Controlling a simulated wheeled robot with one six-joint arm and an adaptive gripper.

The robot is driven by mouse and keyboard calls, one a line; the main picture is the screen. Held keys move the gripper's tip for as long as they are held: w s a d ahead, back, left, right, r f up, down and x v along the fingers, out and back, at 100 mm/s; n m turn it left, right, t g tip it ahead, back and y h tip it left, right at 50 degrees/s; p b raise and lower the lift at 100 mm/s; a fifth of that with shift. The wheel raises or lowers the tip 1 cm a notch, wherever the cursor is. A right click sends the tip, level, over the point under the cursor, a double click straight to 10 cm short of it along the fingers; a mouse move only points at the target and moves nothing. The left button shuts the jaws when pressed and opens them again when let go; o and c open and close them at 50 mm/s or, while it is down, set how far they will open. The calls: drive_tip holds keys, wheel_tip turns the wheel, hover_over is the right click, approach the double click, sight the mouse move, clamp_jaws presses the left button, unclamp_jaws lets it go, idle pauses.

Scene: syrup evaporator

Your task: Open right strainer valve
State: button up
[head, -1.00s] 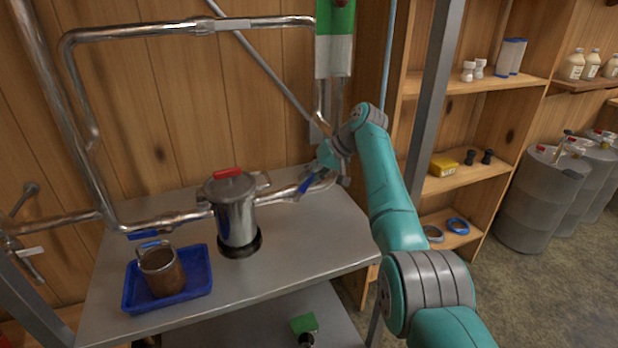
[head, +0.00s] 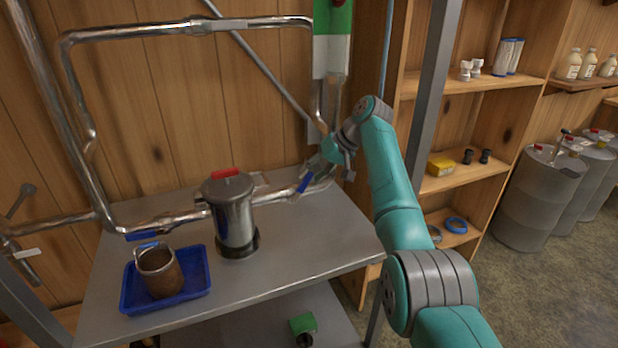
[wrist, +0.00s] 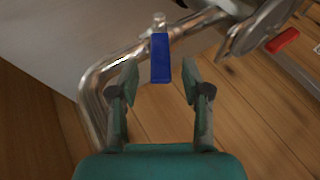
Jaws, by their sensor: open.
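The right strainer valve's blue handle (head: 304,184) is on the pipe to the right of the steel strainer pot (head: 233,212). In the wrist view the handle (wrist: 160,58) points down the picture, toward my gripper, from its fitting on the pipe. My gripper (wrist: 159,80) is open, with one finger on each side of the handle's near end in that view. I see space between the handle and both fingers; I cannot tell how deep the handle sits between them. In the head view my gripper (head: 318,164) is just above and right of the handle.
Another blue valve handle (head: 142,236) is on the pipe left of the pot. A blue tray (head: 197,290) holding a brown mesh basket (head: 160,272) stands on the metal table (head: 290,255). Pipes run along the wooden wall, and a grey post (head: 432,95) stands right of my arm.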

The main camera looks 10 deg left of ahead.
drive_tip(key=v, duration=0.9)
drive_tip(key=shift+d+r, duration=0.25)
